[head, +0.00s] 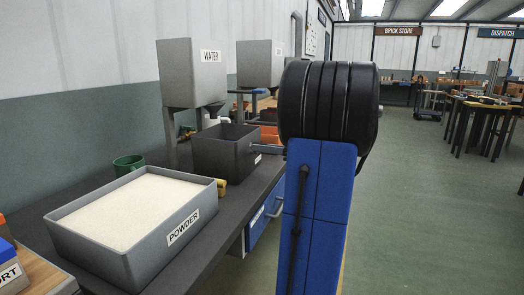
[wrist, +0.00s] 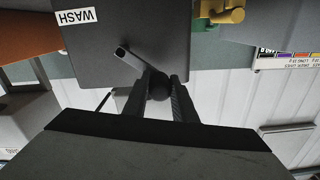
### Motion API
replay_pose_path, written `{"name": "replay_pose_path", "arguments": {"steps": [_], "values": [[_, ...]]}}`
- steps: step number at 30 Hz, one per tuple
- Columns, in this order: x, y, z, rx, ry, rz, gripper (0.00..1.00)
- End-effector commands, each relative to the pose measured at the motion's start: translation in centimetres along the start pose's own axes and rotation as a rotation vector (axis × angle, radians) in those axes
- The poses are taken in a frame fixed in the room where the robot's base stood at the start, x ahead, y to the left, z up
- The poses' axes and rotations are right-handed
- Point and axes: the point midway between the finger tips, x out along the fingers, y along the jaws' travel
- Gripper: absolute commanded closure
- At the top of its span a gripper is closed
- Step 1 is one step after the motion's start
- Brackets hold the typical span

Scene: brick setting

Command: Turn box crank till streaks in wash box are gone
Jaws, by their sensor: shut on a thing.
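The dark grey wash box (head: 212,160) stands on the bench past the powder tray in the head view. Its outer wall (wrist: 195,50) with an upside-down WASH label (wrist: 75,15) fills the top of the wrist view. The crank (wrist: 130,60) sticks out from that wall, its arm slanting to a dark round knob. My gripper (wrist: 161,90) is shut on the crank knob, one finger on each side. In the head view my blue and black arm hides the gripper and most of the crank. I cannot make out any streaks inside the box.
A grey POWDER tray (head: 190,228) full of pale powder stands nearer on the bench, a green mug (head: 128,165) behind it. A WATER tank (head: 188,75) rises behind the wash box. A yellow fitting (wrist: 228,14) shows beside the box. Open floor lies right.

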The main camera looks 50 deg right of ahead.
Motion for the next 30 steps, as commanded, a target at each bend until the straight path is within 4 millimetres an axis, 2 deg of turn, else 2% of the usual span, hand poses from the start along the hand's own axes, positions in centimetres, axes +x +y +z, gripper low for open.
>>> {"name": "replay_pose_path", "arguments": {"steps": [18, 30], "values": [[-0.1, 2.7, -3.0, 0.539, 0.004, 0.0, 1.0], [-0.1, 5.3, -4.0, 0.921, 0.007, 0.0, 1.0]]}}
